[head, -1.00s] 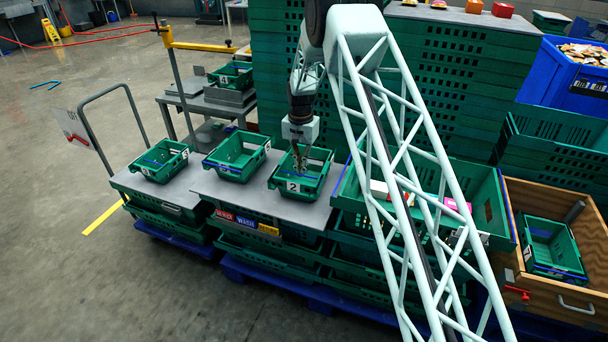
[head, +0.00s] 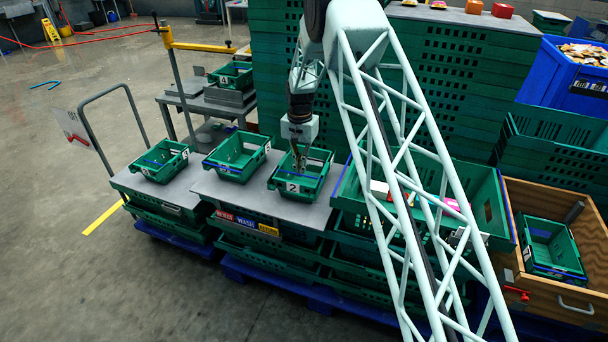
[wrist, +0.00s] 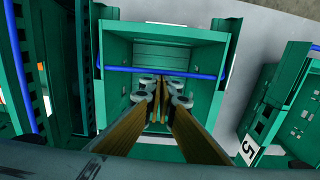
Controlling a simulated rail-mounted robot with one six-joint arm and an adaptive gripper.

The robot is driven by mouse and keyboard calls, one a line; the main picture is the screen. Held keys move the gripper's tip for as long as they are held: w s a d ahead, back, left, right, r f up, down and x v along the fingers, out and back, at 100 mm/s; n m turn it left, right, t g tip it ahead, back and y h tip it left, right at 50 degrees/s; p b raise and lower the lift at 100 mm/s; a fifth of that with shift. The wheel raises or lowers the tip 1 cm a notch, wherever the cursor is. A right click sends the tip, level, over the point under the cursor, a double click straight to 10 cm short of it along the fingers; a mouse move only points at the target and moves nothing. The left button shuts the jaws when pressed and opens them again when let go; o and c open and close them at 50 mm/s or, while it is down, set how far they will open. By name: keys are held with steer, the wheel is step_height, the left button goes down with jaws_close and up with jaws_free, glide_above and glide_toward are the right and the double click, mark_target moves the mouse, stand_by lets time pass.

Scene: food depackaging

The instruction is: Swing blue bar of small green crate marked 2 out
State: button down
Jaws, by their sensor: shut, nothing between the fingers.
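The small green crate marked 2 (head: 292,187) stands on the grey top of the middle stack. In the wrist view the same crate (wrist: 220,50) lies below my gripper. Its blue bar (wrist: 200,74) runs straight across the crate from side to side. My gripper (head: 300,165) points down into the crate. In the wrist view my gripper's fingertips (wrist: 162,88) are together and empty, just on the near side of the bar in the picture. I cannot tell whether they touch the bar. The fingers hide part of the crate floor.
A similar green crate (head: 236,168) stands to the left, and another (head: 160,165) farther left. In the wrist view a crate marked 5 (wrist: 262,125) is close on the right. A large green crate (head: 345,200) with packages stands right. A wooden box (head: 590,255) is far right.

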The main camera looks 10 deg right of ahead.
steer(key=shift+s+a+r, duration=0.25)
steer(key=shift+s+r, duration=0.2)
steer(key=shift+r, duration=0.1)
stand_by(1.2)
steer(key=shift+s+a+r, duration=0.4)
steer(key=shift+s+r, duration=0.05)
steer(key=shift+s, duration=0.2)
stand_by(0.8)
steer(key=shift+s+a+r, duration=0.1)
steer(key=shift+s+a, duration=0.5)
steer(key=shift+s, duration=0.35)
stand_by(1.3)
steer(key=shift+s+a, duration=0.3)
steer(key=shift+s, duration=0.2)
stand_by(0.6)
stand_by(0.7)
